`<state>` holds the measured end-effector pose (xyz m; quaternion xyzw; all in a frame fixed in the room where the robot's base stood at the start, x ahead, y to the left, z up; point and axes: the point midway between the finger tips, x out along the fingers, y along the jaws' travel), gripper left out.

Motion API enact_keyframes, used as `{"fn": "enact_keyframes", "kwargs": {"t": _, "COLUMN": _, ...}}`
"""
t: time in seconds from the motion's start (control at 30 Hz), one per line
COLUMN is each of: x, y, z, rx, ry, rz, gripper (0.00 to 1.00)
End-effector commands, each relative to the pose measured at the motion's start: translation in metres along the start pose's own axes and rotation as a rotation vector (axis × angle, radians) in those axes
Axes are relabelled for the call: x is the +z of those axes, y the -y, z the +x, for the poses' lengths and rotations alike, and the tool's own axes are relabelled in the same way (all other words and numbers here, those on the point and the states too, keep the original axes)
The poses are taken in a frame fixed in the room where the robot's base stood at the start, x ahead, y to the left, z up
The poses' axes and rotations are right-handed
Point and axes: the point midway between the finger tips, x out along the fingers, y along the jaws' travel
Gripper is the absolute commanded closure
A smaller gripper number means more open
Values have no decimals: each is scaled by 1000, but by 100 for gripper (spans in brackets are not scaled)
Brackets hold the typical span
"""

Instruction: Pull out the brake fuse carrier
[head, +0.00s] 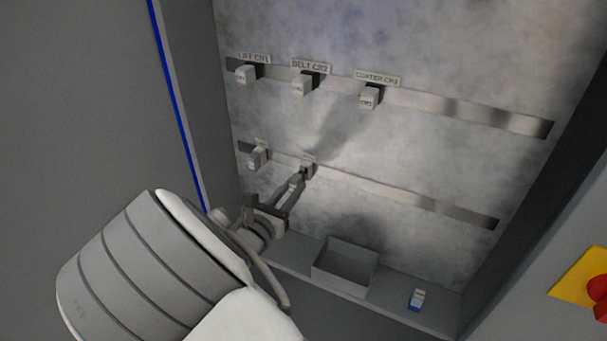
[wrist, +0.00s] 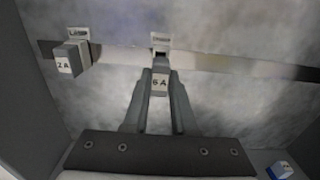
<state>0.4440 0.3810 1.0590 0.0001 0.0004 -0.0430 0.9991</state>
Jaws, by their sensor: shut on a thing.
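My gripper (head: 298,181) reaches to the lower rail at the back of the cabinet. In the wrist view its two fingers (wrist: 160,88) are shut on the sides of a pale grey fuse carrier (wrist: 159,82) marked "6 A". The carrier's holder (wrist: 160,50) and a small label (wrist: 160,38) show just above it; the label is too blurred to read surely as brake. I cannot tell whether the carrier is still seated in the holder. To its left on the same rail is another carrier (wrist: 69,61) marked "2 A", labelled LAMP; it also shows in the head view (head: 258,158).
The upper rail (head: 460,110) holds three labelled units, among them BELT CR2 (head: 302,86). An open grey tray (head: 345,270) and a small blue-and-white piece (head: 416,299) stand on the cabinet floor. The lower rail's right part (head: 420,202) is free. A red knob (head: 598,297) is outside right.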

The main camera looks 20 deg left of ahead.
Motion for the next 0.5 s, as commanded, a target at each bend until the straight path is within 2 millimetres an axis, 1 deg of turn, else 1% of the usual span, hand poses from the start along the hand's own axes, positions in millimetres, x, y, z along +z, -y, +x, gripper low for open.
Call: {"fn": "enact_keyframes", "kwargs": {"t": 0.5, "x": 1, "y": 0, "z": -21, "rx": 1, "ry": 0, "rz": 0, "gripper": 100}}
